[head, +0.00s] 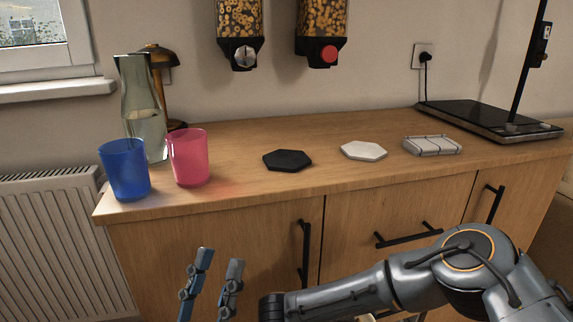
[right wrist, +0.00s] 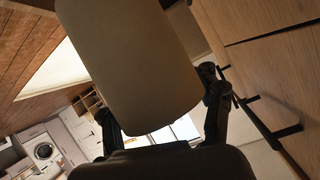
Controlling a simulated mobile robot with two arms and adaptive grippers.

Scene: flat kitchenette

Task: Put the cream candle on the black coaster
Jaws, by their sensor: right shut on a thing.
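The black coaster (head: 287,160) is a flat hexagon lying on the wooden counter, with nothing on it. In the right wrist view, the cream candle (right wrist: 130,65) fills the upper middle as a large, shaded cylinder. My right gripper (right wrist: 162,115) has its dark fingers on both sides of it and is shut on it. The candle does not show in the head view, where my right arm reaches in low in front of the cabinet. My left gripper (head: 220,258) is open and empty, low in front of the cabinet, below the counter's front edge.
A blue cup (head: 124,170), a pink cup (head: 189,158) and a glass carafe (head: 143,110) stand left of the black coaster. A white hexagonal coaster (head: 363,150) and a pale slatted block (head: 432,145) lie to its right. Cereal dispensers (head: 239,30) hang above. The counter before the black coaster is clear.

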